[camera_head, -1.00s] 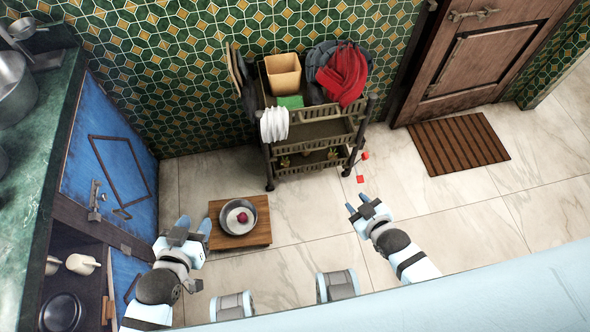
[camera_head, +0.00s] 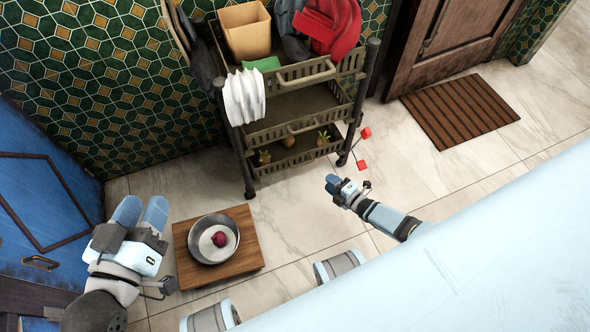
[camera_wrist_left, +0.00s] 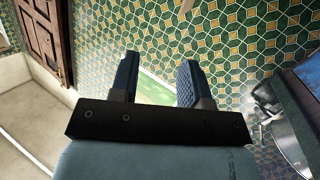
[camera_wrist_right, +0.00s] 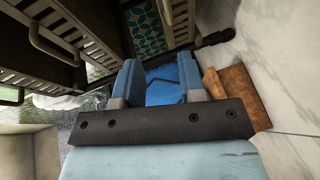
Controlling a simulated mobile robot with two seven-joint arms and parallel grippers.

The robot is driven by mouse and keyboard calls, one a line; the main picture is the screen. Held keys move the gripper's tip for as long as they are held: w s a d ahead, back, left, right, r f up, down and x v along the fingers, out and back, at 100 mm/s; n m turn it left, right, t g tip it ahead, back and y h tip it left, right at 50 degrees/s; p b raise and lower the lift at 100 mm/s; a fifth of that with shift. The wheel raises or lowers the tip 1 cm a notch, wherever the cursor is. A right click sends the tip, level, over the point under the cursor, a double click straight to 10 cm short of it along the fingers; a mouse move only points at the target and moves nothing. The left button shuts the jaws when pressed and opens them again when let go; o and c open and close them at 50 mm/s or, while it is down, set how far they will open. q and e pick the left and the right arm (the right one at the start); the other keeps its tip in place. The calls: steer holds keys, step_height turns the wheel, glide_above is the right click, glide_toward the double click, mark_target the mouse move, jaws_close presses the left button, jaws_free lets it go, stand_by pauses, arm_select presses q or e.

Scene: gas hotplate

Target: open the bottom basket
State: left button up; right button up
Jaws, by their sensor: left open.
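The dark wheeled rack has stacked baskets. The bottom basket (camera_head: 297,156) holds several small vegetables, and its front looks in line with the middle basket (camera_head: 290,126) above it. My right gripper (camera_head: 332,183) is open and empty, low over the floor, in front of the rack and to the right of its bottom basket, apart from it. In the right wrist view, dark basket fronts with handles (camera_wrist_right: 50,43) show at upper left, beside the open fingers (camera_wrist_right: 158,80). My left gripper (camera_head: 142,208) is open and empty, left of the low wooden board. The left wrist view shows its spread fingers (camera_wrist_left: 160,78) facing the tiled wall.
A wooden board (camera_head: 187,262) carries a metal pan (camera_head: 203,254) with a red onion (camera_head: 219,239), on the floor before the rack. Red blocks (camera_head: 362,165) show right of the rack. Floor between board and right gripper is clear.

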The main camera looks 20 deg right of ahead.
mark_target(303, 164)
steer(key=shift+n, duration=0.4)
steer(key=b+x, duration=0.2)
steer(key=x, duration=0.3)
steer(key=f+b+x, duration=0.1)
steer(key=b+x, duration=0.2)
steer(key=x, duration=0.1)
steer(key=b+x, duration=0.2)
steer(key=x, duration=0.3)
steer(key=shift+w+d+f, duration=0.2)
steer(key=shift+f, duration=0.2)
arm_select(q)
steer(key=w+m, duration=0.1)
steer(key=w+a+m+t+h, duration=0.1)
steer(key=m, duration=0.1)
steer(key=w+a+m+t, duration=0.1)
steer(key=shift+w, duration=0.1)
arm_select(e)
steer(key=shift+w, duration=0.1)
steer(key=shift+c, duration=0.3)
arm_select(q)
steer(key=shift+f, duration=0.1)
arm_select(e)
jaws_close()
